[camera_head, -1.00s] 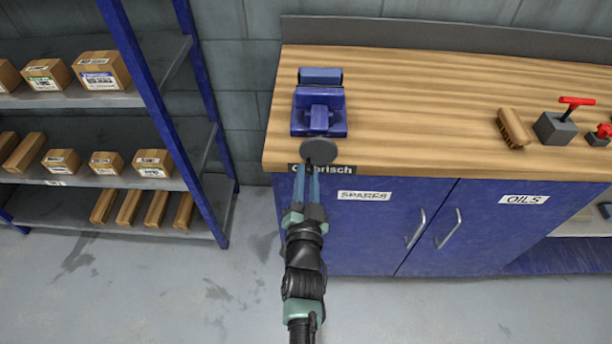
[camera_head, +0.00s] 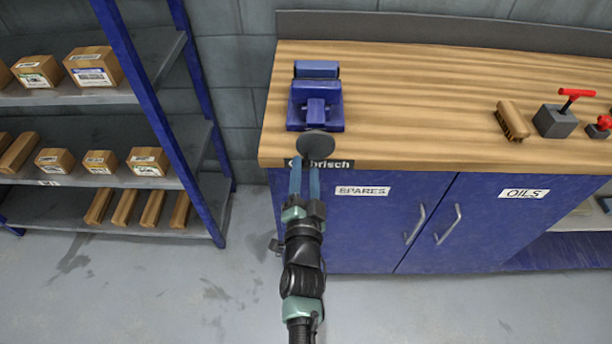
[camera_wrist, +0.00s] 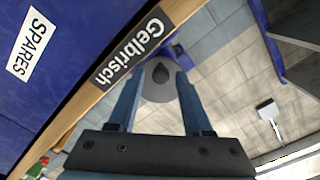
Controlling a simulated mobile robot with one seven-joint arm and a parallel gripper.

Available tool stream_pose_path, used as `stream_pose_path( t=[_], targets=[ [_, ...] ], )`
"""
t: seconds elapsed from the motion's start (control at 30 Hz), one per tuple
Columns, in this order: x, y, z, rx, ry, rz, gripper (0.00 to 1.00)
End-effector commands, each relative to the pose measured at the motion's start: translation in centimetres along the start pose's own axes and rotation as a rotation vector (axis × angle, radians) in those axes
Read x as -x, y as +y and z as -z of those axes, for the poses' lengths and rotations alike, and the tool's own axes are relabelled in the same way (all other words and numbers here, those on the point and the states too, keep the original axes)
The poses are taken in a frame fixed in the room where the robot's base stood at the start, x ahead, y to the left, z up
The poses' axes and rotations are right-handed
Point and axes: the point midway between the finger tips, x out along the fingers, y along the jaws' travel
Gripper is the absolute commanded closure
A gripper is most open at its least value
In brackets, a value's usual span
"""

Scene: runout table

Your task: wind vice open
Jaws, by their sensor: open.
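The blue vice (camera_head: 316,103) sits on the wooden bench near its left front corner. Its dark round handwheel (camera_head: 315,144) faces the bench's front edge and overhangs it slightly. My gripper (camera_head: 305,164) is in front of the bench edge, just below the handwheel, with its two blue fingers apart and pointing toward it. In the wrist view the grey handwheel (camera_wrist: 158,92) with a dark knob at its middle shows between the open fingers of my gripper (camera_wrist: 157,84). I cannot tell whether the fingers touch the wheel.
The wooden bench (camera_head: 420,100) has blue cupboard doors (camera_head: 372,225) below. A brush (camera_head: 513,120) and a grey block with a red handle (camera_head: 556,120) stand at the right. A shelf rack (camera_head: 160,120) with boxes is at the left. The bench middle is clear.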

Motion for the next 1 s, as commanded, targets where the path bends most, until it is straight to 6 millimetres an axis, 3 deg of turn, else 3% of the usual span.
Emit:
stream_pose_path(
  t=[0.1,0.27,0.5,0.67,0.9,1.0],
  targets=[
    [0.00,0.11,-0.21,-0.195,-0.001,0.001,0.50],
    [0.01,0.05,-0.17,-0.335,-0.001,0.000,0.50],
    [0.01,-0.01,-0.19,-0.776,-0.002,0.000,0.50],
    [0.01,-0.04,-0.18,-0.909,-0.002,-0.001,0.50],
    [0.01,-0.08,-0.21,-1.348,-0.002,-0.001,0.50],
    [0.01,-0.12,-0.17,-1.447,-0.001,-0.001,0.50]
  ],
)
